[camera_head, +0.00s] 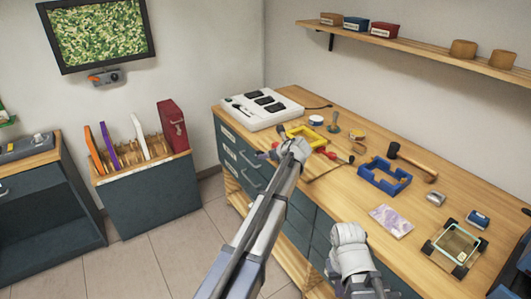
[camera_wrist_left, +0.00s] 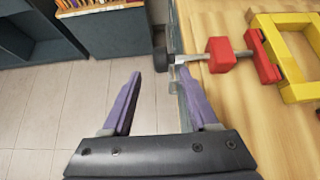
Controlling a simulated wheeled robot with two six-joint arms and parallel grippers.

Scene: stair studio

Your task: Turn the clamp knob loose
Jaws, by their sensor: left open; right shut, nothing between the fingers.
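In the left wrist view a red clamp (camera_wrist_left: 262,57) lies by a yellow frame (camera_wrist_left: 300,92), near the table edge. Its metal shaft runs left through a red block (camera_wrist_left: 220,55) towards a dark knob (camera_wrist_left: 160,61) beyond the edge. The yellow frame also shows in the head view (camera_head: 308,134). My left gripper (camera_wrist_left: 160,76) is open; its two purple fingers point at the knob, which appears just ahead of the gap, not visibly gripped. In the head view my left wrist hides part of the clamp. My right gripper (camera_head: 362,284) is shut and empty, low at the front of the bench.
The wooden bench (camera_head: 345,195) carries a white board (camera_head: 262,107), a blue frame (camera_head: 384,178), a mallet (camera_head: 412,161), a purple card (camera_head: 391,221) and a glass-topped frame (camera_head: 455,247). Teal drawers (camera_head: 243,160) lie below. The tiled floor (camera_head: 165,250) to the left is clear.

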